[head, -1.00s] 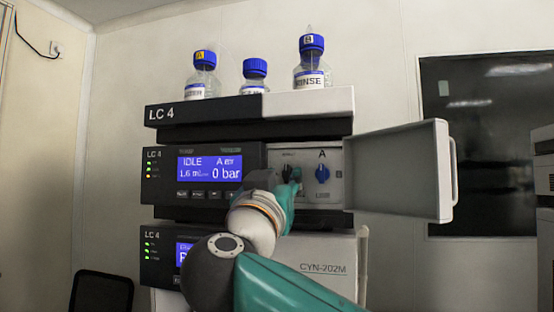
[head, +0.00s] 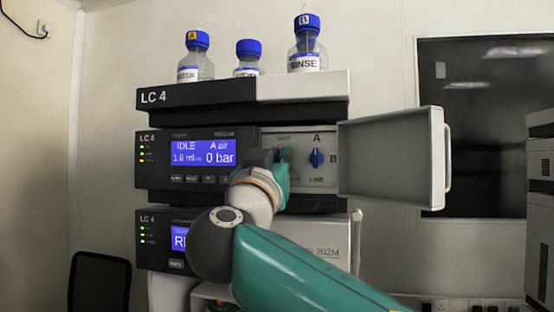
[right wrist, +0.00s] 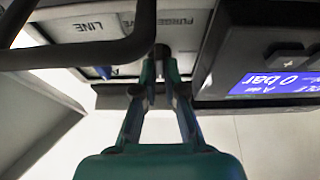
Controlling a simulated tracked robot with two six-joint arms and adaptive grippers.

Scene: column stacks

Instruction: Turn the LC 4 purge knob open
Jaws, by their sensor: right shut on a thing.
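The LC 4 pump module (head: 150,183) has an open compartment beside its display. My right gripper (head: 282,160) is at the left part of the compartment's panel, shut on the purge knob. In the head view the hand covers the knob, so its angle cannot be read. In the right wrist view my right gripper's fingers (right wrist: 160,70) converge on a dark grey piece (right wrist: 162,53) of the purge knob, beside the "PURGE VALVE" label. My left gripper is not in view.
A blue A/B selector knob (head: 317,158) sits right of my gripper. The grey compartment door (head: 388,160) stands swung open to the right. The display (head: 203,153) reads IDLE and 0 bar. Several blue-capped bottles, such as RINSE (head: 307,60), stand on top.

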